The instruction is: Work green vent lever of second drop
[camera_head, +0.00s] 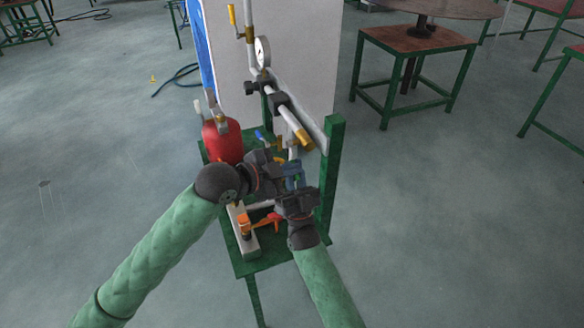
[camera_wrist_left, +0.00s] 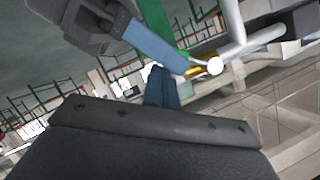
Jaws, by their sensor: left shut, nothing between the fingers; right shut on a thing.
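My left gripper (camera_head: 284,167) is over the green stand, beside the pipework. Its blue fingers (camera_wrist_left: 162,88) are shut with nothing between them. My right gripper (camera_head: 293,184) is just below and to the right of it, shut on a small part hidden by its fingers. In the left wrist view the right gripper (camera_wrist_left: 150,45) reaches from the upper left to a brass fitting (camera_wrist_left: 203,68) with a round white end on the pipe. I cannot make out the green vent lever. A blue lever (camera_head: 261,135) shows just behind the grippers.
A red cylinder (camera_head: 222,142) stands on the stand (camera_head: 272,262), left of the grippers. A pipe with a gauge (camera_head: 262,52) and a yellow-ended run (camera_head: 303,139) rises behind. An orange-handled part (camera_head: 258,223) is at the front.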

